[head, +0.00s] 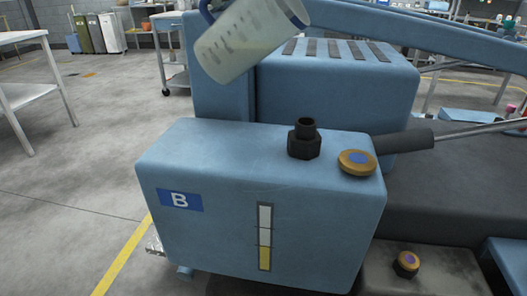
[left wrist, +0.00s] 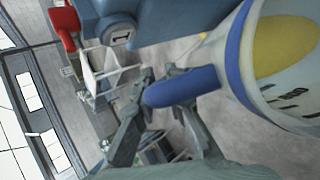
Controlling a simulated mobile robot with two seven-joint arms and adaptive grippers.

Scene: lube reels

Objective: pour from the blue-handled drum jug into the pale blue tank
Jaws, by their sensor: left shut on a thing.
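The pale blue tank (head: 225,215) stands in the middle of the head view, with a "B" label and a sight gauge (head: 265,237) yellow in its lowest part. Its black filler neck (head: 304,140) is open on top. The translucent drum jug (head: 240,42) is up and left of the neck in the picture, tilted with its blue rim toward the upper right. The left wrist view shows yellow liquid (left wrist: 283,48) inside it. My left gripper (left wrist: 172,108) is shut on the jug's blue handle (left wrist: 185,88). No stream shows. My right gripper is out of view.
A gold cap with a blue centre (head: 357,162) rests on the tank top right of the neck. A dark-gripped bar (head: 405,143) lies behind it. A ribbed blue housing (head: 340,85) rises behind the tank. Another cap (head: 406,264) sits lower right.

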